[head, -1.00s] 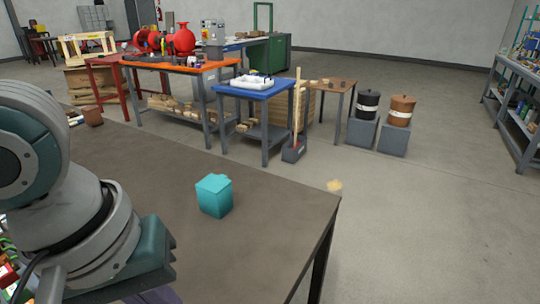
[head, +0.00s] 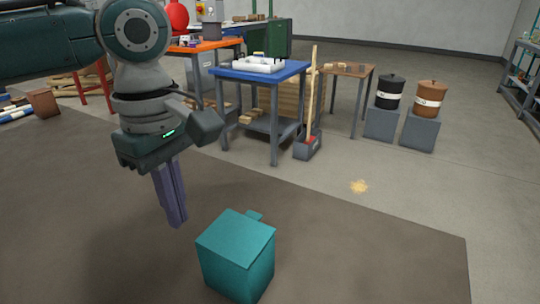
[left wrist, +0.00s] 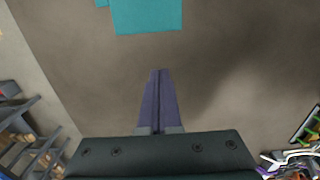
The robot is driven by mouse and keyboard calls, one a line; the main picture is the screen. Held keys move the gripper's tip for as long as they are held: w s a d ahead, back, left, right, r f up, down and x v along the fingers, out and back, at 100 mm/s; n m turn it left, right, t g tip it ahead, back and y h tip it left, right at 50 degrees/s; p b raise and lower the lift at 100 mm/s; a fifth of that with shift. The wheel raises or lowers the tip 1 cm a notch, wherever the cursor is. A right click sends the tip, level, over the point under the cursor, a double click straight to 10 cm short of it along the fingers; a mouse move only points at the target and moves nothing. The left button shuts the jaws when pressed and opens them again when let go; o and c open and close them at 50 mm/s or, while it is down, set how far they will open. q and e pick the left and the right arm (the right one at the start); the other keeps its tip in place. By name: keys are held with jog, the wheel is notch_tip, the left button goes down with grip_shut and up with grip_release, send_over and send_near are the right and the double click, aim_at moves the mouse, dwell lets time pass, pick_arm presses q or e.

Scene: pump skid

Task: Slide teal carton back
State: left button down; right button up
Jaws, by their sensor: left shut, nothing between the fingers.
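The teal carton (head: 236,258) stands upright on the brown table (head: 90,220), near the bottom middle of the head view. It also shows at the top of the left wrist view (left wrist: 146,15), cut off by the frame edge. My left gripper (head: 177,222) points down beside the carton, on its left and far side in the head view. Its purple fingers are shut together with nothing between them. A gap shows between the fingertips and the carton in the left wrist view (left wrist: 158,74). My right gripper is out of view.
A brown block (head: 43,103) and blue-and-white rods (head: 14,114) lie at the table's far left. The tabletop around the carton is otherwise clear. The table's right edge drops to open floor. A blue workbench (head: 262,72) stands beyond it.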

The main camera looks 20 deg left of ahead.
aim_at(253, 271)
pick_arm(q)
notch_tip(253, 271, down, 6)
jog(key=shift+f+b, duration=0.1)
jog(key=shift+b, duration=0.8)
jog(key=shift+d, duration=1.95)
jog(key=shift+d+r+p, duration=0.1)
jog(key=shift+r+p, duration=0.25)
jog(key=shift+p, duration=0.25)
jog(key=d+p, duration=0.1)
jog(key=p, duration=0.1)
jog(key=w+r+p, duration=0.1)
jog(key=p, duration=0.2)
jog(key=shift+d, duration=0.4)
jog(key=d+p, duration=0.1)
jog(key=p, duration=0.1)
jog(key=s+d+p, duration=0.1)
jog(key=p, duration=0.2)
jog(key=shift+d+f, duration=0.15)
jog(key=shift+d, duration=0.15)
jog(key=d, duration=0.1)
jog(key=d+p, duration=0.1)
jog(key=d, duration=0.1)
jog(key=shift+s+f+p, duration=0.35)
jog(key=d, duration=0.5)
jog(key=shift+s+d+f+b, duration=0.15)
jog(key=shift+d+f+b, duration=0.1)
jog(key=shift+d+b, duration=0.15)
